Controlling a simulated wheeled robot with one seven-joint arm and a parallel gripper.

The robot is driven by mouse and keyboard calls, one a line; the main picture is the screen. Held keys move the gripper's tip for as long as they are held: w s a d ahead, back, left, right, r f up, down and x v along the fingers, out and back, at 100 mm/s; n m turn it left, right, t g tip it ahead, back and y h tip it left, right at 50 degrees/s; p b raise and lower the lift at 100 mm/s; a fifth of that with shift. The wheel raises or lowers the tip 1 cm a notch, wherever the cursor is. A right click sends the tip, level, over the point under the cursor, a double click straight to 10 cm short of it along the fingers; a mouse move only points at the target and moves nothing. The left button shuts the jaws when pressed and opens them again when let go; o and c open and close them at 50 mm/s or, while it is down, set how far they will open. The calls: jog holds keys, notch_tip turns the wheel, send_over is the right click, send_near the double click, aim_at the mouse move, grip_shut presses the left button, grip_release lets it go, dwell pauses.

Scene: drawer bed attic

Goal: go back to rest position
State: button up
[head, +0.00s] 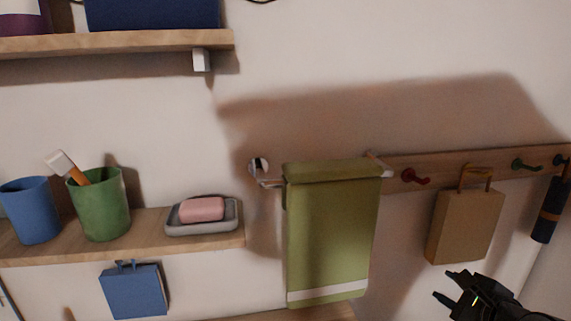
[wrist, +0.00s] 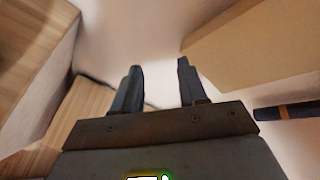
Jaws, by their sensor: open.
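My gripper (head: 455,287) is at the lower right of the head view, in front of and below the tan bag (head: 464,226) that hangs from a hook on the wooden rail. In the wrist view my gripper (wrist: 158,80) shows two dark fingers standing apart with nothing between them. A tan slab-like surface (wrist: 255,45), likely the bag, is at the upper right of the wrist view, beside the right finger and seemingly apart from it.
A green towel (head: 331,235) hangs left of the bag. A shelf (head: 140,243) holds a blue cup (head: 30,210), a green cup (head: 100,206) with a brush, and a soap dish (head: 202,228). A dark cylindrical item (head: 549,212) hangs at far right. Wooden panels (wrist: 30,60) stand left in the wrist view.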

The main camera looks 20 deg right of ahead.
jog(key=s+a+f+n, duration=0.3)
jog(key=s+a+n, duration=0.35)
jog(key=a, duration=0.25)
jog(key=s+a+f+n, duration=0.3)
jog(key=s+a+n, duration=0.3)
jog(key=a+n, duration=0.15)
jog(key=s+a+r+n+t+y, duration=0.1)
jog(key=s+a+r+n+y, duration=0.1)
jog(key=s+a+r+n, duration=0.2)
jog(key=s+a+r+n+t+y, duration=0.1)
jog(key=s+a+r+n, duration=0.3)
jog(key=s+a+n, duration=0.4)
jog(key=s+n+y, duration=0.1)
jog(key=s+n, duration=0.2)
jog(key=s, duration=0.1)
jog(key=shift+r+t, duration=0.2)
jog(key=shift+t, duration=0.1)
